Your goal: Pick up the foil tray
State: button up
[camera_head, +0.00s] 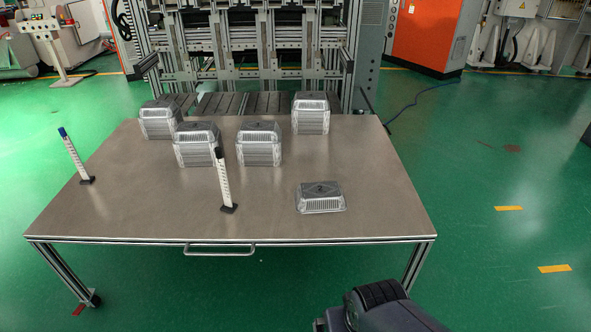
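A silver foil tray (320,197) lies alone near the front right of the metal table (130,212). It appears upside down, with its flat base up and its ribbed rim on the table. Taller stacks of similar trays stand farther back: one at the back left (159,122), one at the left middle (197,147), one at the centre (259,147) and one at the back right (311,116). Part of my arm shows at the bottom edge, in front of the table and below the lone tray. My gripper's fingers do not show.
A white upright marker post (223,183) stands left of the lone tray, and another with a blue top (74,157) stands at the table's left edge. A handle (219,250) juts from the front edge. The tabletop right of the tray is clear. Machinery stands behind.

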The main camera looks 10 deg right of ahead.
aim_at(320, 197)
jog(key=i+j+z, duration=0.6)
jog(key=j, duration=0.4)
jog(key=i+j+z, duration=0.2)
jog(key=j, duration=0.2)
jog(key=i+j+z, duration=0.2)
jog(key=j, duration=0.2)
